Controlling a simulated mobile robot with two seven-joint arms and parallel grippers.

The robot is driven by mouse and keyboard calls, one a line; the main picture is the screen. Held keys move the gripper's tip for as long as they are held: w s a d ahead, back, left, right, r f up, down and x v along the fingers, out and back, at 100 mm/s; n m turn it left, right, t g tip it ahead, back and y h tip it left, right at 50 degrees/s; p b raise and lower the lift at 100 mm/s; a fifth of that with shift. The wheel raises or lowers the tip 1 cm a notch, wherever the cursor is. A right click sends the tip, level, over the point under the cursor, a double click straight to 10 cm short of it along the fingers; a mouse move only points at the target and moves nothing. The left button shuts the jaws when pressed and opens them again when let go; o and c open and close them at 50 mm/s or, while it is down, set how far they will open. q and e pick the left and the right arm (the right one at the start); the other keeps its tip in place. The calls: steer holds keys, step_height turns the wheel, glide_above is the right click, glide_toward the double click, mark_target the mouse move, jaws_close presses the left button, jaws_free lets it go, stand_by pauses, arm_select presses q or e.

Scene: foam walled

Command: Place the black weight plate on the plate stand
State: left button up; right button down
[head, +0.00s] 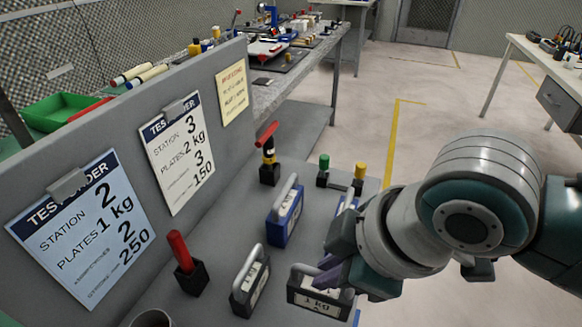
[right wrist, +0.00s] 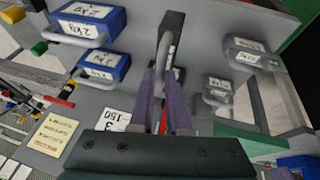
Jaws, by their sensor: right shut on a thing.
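The black weight plate (head: 318,303), a block with a grey loop handle and a "1 kg" label, is at the bottom centre of the head view. My right gripper (head: 333,268) is at its handle, with the purple fingers shut on it. In the right wrist view the held plate (right wrist: 170,28) is seen edge-on beyond the fingers (right wrist: 165,92). Whether it touches the grey bench cannot be told. I cannot make out the plate stand for certain; a low fixture with a green post and a yellow post (head: 340,181) stands farther back. My left gripper is not in view.
Another black plate (head: 250,285) stands close left of the held one. A blue plate (head: 285,215) is behind. Red-handled clamps (head: 188,268) stand along the grey panel (head: 120,130) with order sheets. Bare bench lies between the clamp and the blue plate.

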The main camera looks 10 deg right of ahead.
mark_target(326, 291)
steer(key=shift+w+f+b, duration=0.1)
steer(key=shift+f+b, duration=0.4)
steer(key=shift+f, duration=1.35)
steer(key=shift+f, duration=0.15)
steer(key=c, duration=0.9)
jaws_free()
